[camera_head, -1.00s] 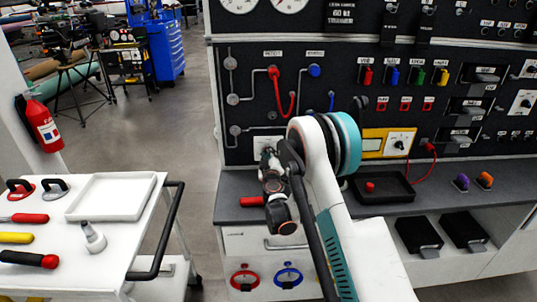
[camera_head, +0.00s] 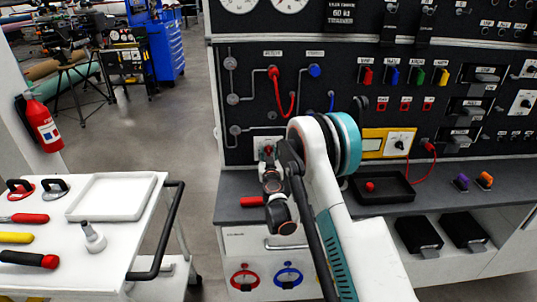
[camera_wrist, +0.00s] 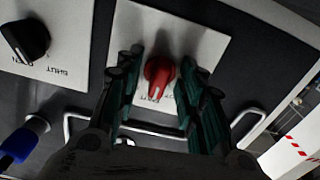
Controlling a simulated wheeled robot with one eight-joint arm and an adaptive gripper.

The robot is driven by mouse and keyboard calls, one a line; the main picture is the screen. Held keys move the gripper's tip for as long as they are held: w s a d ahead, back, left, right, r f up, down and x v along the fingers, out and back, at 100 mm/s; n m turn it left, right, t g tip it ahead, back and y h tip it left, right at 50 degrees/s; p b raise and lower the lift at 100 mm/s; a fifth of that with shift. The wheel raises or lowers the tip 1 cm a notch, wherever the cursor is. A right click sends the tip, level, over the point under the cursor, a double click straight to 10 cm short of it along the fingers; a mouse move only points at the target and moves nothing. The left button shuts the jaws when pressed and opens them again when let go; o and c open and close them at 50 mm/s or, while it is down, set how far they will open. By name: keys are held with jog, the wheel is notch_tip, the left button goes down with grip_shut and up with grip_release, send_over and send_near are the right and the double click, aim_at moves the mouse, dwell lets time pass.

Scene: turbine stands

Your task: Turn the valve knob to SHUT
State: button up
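A red knob (camera_wrist: 158,75) sits on a white plate (camera_wrist: 205,45) in the wrist view, its pale pointer mark toward the bottom of the picture. Small lettering below it is partly hidden and unreadable. My gripper (camera_wrist: 160,66) is open, with one teal-and-black finger on each side of the knob and gaps visible between. A black knob (camera_wrist: 25,40) is on another white plate at the left, with upside-down lettering that appears to read SHUT. In the head view my gripper (camera_head: 268,158) is at the panel's lower left, largely covering the white plate (camera_head: 259,143).
A grey bench ledge (camera_head: 235,185) runs below the panel. A red-handled item (camera_head: 252,202) lies on it beside my arm. A black tray (camera_head: 372,195) is to the right. A white cart (camera_head: 120,245) stands at the left, with open floor between.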

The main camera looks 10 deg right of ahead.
aim_at(269, 153)
jog(key=shift+o, duration=0.8)
jog(key=shift+s, duration=0.15)
jog(key=shift+s+a, duration=0.2)
jog(key=shift+s, duration=1)
jog(key=shift+s+a, duration=0.15)
jog(key=shift+s, duration=1)
